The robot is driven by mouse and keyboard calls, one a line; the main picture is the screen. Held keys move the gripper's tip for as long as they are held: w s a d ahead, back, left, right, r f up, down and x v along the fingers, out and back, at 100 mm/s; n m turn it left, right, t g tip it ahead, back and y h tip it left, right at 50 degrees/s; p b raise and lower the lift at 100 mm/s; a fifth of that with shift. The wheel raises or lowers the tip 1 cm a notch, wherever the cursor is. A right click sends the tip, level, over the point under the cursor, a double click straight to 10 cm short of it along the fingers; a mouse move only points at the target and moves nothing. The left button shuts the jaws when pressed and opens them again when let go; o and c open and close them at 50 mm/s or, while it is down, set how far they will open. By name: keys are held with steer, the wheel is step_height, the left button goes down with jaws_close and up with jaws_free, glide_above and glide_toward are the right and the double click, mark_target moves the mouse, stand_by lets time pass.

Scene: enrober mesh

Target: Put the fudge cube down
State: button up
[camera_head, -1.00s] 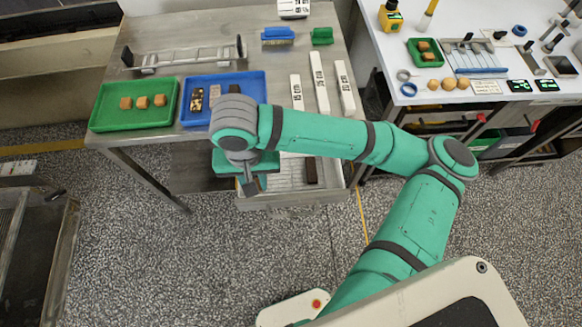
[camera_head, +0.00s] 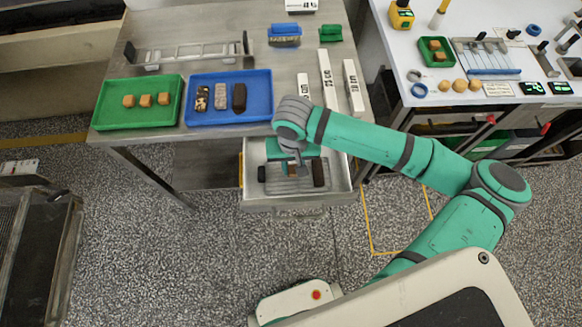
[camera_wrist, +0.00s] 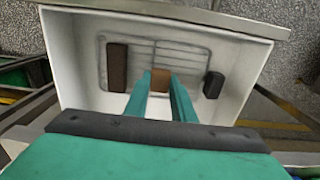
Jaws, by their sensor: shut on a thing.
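My gripper (camera_head: 291,167) reaches down into an open, pale drawer (camera_head: 300,201) under the steel table. In the wrist view its two green fingers (camera_wrist: 160,84) are shut on a brown fudge cube (camera_wrist: 160,78). The cube is over a wire mesh (camera_wrist: 180,57) in the drawer, between a longer dark bar (camera_wrist: 117,66) and a shorter dark bar (camera_wrist: 213,85). I cannot tell whether the cube touches the mesh. In the head view my wrist hides part of the drawer.
On the steel table, a green tray (camera_head: 103,121) holds several fudge cubes and a blue tray (camera_head: 264,110) holds three bars. White length blocks (camera_head: 326,78) stand near the right edge. A white bench (camera_head: 470,98) with tools stands at the right.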

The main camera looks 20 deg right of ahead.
mark_target(291, 171)
steer(key=shift+a+f, duration=0.15)
steer(key=shift+f, duration=0.8)
steer(key=shift+f, duration=0.15)
steer(key=o, duration=0.8)
step_height(291, 171, up, 12)
steer(key=shift+r, duration=0.2)
steer(key=shift+a, duration=0.1)
